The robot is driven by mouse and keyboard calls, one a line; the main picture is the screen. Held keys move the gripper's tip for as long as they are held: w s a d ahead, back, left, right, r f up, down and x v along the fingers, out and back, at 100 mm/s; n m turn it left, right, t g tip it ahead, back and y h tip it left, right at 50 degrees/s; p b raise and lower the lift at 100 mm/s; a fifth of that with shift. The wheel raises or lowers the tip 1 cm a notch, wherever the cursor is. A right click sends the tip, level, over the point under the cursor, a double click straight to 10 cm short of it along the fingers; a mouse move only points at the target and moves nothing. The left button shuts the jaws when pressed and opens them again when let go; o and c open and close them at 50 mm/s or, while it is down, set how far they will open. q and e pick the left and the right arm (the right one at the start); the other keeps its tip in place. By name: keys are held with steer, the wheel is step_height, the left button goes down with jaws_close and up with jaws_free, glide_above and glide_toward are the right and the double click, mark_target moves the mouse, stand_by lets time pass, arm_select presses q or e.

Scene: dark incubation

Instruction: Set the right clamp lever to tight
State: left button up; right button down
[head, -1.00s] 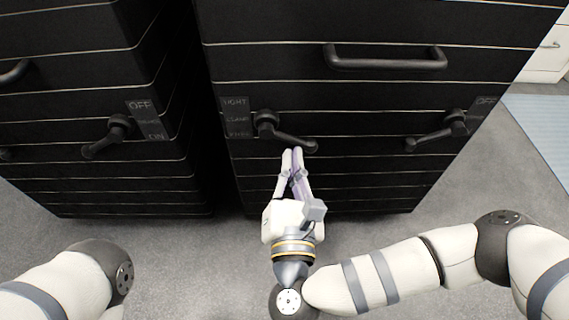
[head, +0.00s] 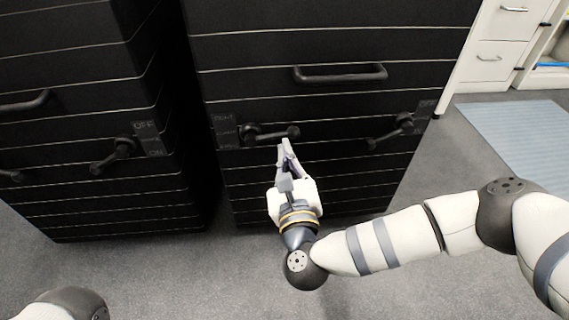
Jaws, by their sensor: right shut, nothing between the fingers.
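The right clamp lever (head: 272,133) is a black lever on the front of the right-hand black cabinet (head: 330,35). Its pivot is at the left and its arm points right, nearly level with the drawer lines. A dark label plate (head: 224,131) stands left of the pivot; its words are too dim to read now. My right gripper (head: 284,147) is shut and empty, its fingertips just below the lever's free end. I cannot tell whether they touch it. My left gripper is out of view; only part of that arm shows at bottom left.
A second lever (head: 392,131) by an OFF label is farther right on the same cabinet. A bar handle (head: 340,75) is above. The left cabinet has an OFF/ON lever (head: 113,156). Grey floor (head: 150,270) is open in front.

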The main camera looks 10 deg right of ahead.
steer(key=shift+w+d+r+n+p, duration=0.15)
steer(key=shift+r+n+p, duration=0.4)
steer(key=shift+r+n, duration=0.35)
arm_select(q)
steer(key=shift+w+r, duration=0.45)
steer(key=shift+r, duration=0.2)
